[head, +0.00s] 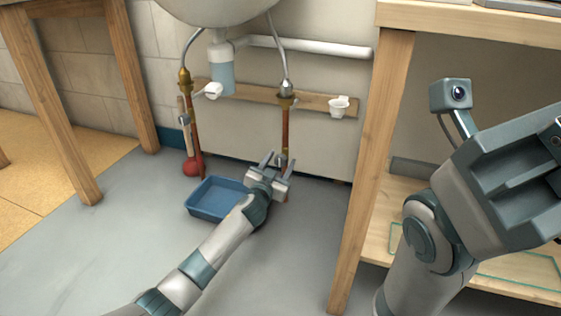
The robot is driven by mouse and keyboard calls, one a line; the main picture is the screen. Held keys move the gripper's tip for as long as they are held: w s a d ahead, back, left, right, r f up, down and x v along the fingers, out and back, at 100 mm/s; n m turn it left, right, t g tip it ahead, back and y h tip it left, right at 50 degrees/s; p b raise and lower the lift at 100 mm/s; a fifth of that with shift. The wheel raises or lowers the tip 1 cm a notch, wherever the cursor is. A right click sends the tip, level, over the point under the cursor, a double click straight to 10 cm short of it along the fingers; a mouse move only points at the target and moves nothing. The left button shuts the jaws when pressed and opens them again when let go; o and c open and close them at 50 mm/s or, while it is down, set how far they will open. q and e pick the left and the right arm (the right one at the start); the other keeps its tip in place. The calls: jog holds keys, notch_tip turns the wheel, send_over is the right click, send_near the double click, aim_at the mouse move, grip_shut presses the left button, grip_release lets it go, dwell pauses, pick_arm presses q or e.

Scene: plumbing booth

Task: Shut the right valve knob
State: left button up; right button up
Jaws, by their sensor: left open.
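A blue tray (213,213) lies on the floor left of my left gripper. A red-ended plunger (193,166) stands by the left pipe. A white cup (340,106) is on the wooden plank (318,100). A wooden table leg (370,190) stands between my arms.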

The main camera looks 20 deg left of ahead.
pick_arm(q)
jog(key=c, duration=1.1)
jog(key=shift+o, duration=0.2)
